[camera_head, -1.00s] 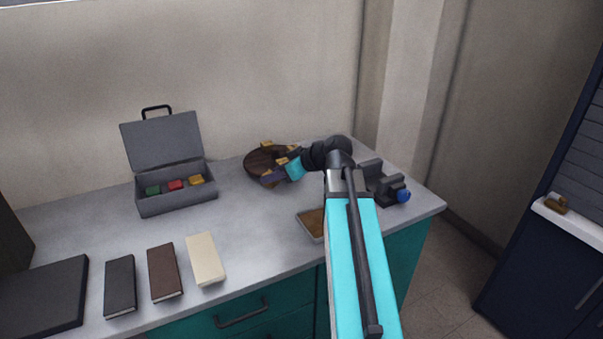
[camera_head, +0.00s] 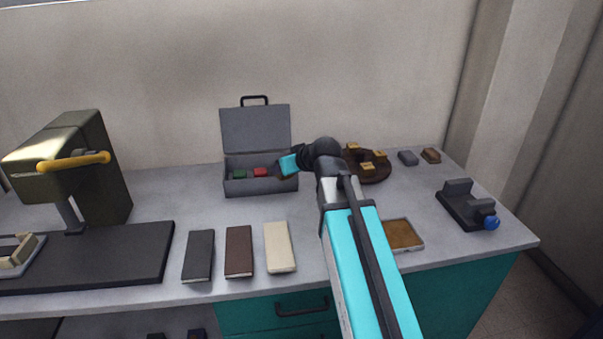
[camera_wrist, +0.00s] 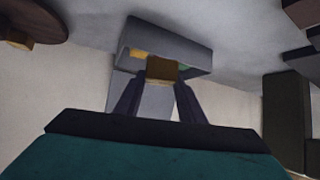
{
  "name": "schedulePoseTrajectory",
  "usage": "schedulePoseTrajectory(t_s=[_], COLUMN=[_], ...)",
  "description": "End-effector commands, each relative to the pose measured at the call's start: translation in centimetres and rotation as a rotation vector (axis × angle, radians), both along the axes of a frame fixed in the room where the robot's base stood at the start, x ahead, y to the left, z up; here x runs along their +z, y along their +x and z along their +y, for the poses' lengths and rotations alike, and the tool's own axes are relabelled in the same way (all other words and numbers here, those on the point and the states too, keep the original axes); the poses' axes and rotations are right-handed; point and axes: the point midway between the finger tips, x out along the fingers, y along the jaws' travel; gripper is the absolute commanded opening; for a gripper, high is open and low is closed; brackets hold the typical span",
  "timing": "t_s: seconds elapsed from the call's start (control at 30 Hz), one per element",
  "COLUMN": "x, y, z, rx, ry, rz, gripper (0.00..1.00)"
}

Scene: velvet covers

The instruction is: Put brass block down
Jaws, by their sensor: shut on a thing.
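My gripper (camera_wrist: 160,85) is shut on a small brownish-yellow block, the brass block (camera_wrist: 162,70), which sits between the fingertips in the wrist view. In the head view my gripper (camera_head: 287,168) is at the right end of an open grey case (camera_head: 262,188) with its lid (camera_head: 256,130) standing up behind. The case holds a green block (camera_head: 239,174) and a red block (camera_head: 260,172). In the wrist view the held block overlaps the case opening, and a yellow block (camera_wrist: 138,53) shows inside. I cannot tell the held block's height above the case floor.
A round brown tray (camera_head: 385,174) with brass-coloured pieces stands right of the case. Three book-like slabs (camera_head: 239,252) lie in front. A shallow tray (camera_head: 402,235), a black fixture with a blue knob (camera_head: 465,207) and a press (camera_head: 95,170) are on the counter.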

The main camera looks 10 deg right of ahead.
Motion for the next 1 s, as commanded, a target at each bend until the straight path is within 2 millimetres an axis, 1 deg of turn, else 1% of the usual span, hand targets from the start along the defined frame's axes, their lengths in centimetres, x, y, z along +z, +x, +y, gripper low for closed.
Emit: schedulePoseTrajectory(t_s=[0.03, 0.13, 0.43, 0.63, 1.0], x=[0.5, 1.3, 2.8, 3.0, 3.0], y=[0.4, 1.0, 2.0, 2.1, 2.1], z=[0.4, 0.4, -0.9, -1.2, -1.2], rx=[-0.027, -0.096, -0.259, -0.293, -0.293], ry=[-0.002, 0.000, 0.003, 0.003, 0.004], rz=[-0.007, -0.015, -0.030, -0.032, -0.032], gripper=[0.00, 0.00, 0.00, 0.00, 0.00])
